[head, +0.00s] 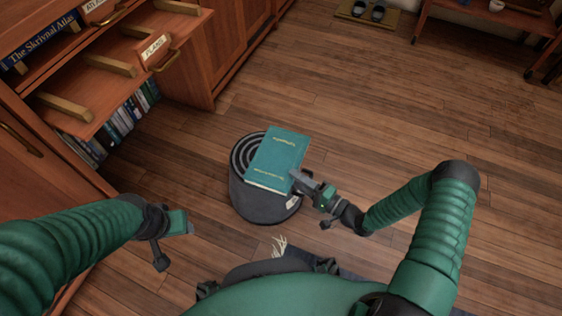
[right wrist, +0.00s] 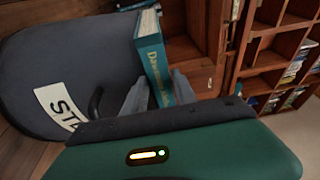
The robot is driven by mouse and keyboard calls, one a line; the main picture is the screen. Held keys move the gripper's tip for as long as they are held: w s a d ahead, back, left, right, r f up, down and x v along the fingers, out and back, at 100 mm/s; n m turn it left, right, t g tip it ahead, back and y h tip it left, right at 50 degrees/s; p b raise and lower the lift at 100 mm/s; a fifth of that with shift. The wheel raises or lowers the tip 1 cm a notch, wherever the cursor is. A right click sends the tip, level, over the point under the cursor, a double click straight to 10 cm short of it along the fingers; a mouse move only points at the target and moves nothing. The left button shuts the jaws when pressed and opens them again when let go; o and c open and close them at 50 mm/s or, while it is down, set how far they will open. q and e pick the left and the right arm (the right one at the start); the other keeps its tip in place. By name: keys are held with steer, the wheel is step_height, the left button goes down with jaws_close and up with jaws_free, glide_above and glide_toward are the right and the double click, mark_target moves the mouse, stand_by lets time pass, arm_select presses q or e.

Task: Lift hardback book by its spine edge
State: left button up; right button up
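A teal hardback book (head: 277,160) with gold lettering lies flat on a round dark stool (head: 263,207), its right side reaching the stool's edge. My right gripper (head: 299,178) is at the book's right edge, with one finger over the cover. In the right wrist view, the book's spine (right wrist: 153,58) stands between the two fingers (right wrist: 160,88), very close to both. Whether they press on it is unclear. My left gripper (head: 178,222) is apart from the book at lower left, holding nothing visible; its finger gap is hidden.
A wooden cabinet (head: 190,60) with open drawers and low shelves of books (head: 120,125) stands at the left. A wooden cart (head: 480,30) and a mat with slippers (head: 367,12) are at the back. The wooden floor (head: 400,110) right of the stool is clear.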

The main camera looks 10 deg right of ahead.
jaws_close()
steer(key=shift+s+f, duration=0.1)
steer(key=shift+s, duration=0.05)
stand_by(1.0)
